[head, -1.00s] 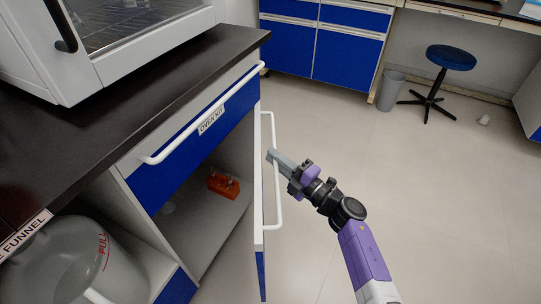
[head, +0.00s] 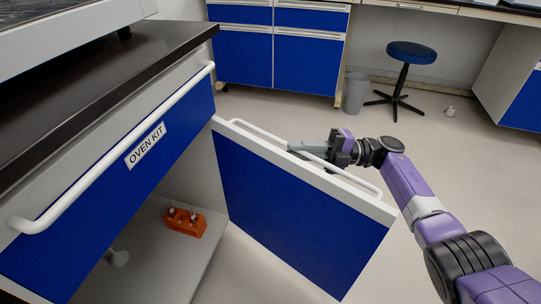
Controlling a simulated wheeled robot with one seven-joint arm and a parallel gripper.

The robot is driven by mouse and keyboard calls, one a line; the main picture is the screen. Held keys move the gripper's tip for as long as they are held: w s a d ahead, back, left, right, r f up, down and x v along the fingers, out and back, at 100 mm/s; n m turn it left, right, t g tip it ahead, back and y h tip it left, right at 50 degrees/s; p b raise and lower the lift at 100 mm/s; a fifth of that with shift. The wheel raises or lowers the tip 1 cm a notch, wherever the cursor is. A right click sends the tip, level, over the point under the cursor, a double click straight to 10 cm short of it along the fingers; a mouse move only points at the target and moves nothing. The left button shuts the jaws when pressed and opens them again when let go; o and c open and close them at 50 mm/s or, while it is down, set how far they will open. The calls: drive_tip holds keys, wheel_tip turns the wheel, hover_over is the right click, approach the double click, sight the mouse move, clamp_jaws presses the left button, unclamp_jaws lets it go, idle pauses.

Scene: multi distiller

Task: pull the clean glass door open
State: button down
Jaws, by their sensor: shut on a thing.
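A cabinet door (head: 295,215) under the dark counter stands swung well out, its blue panel and white edge facing me. It looks opaque, not glass, and I see no label on it. Its white bar handle (head: 349,174) is on the far side, showing above the top edge. My gripper (head: 305,148) is shut on this handle, reaching in from the right. The fingertips are partly hidden around the bar.
The open cabinet holds an orange block (head: 185,221) with small items. A blue drawer (head: 120,165) marked OVEN KIT is shut above it. A stool (head: 411,53) and a grey bin (head: 355,93) stand at the back.

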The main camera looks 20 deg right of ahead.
drive_tip(key=shift+w+d+f, duration=0.15)
drive_tip(key=shift+w, duration=0.05)
idle(0.3)
drive_tip(key=c, duration=1.5)
unclamp_jaws()
drive_tip(key=b+v, duration=0.1)
drive_tip(key=v, duration=0.6)
drive_tip(key=shift+d+b, duration=0.35)
drive_tip(key=shift+d, duration=0.05)
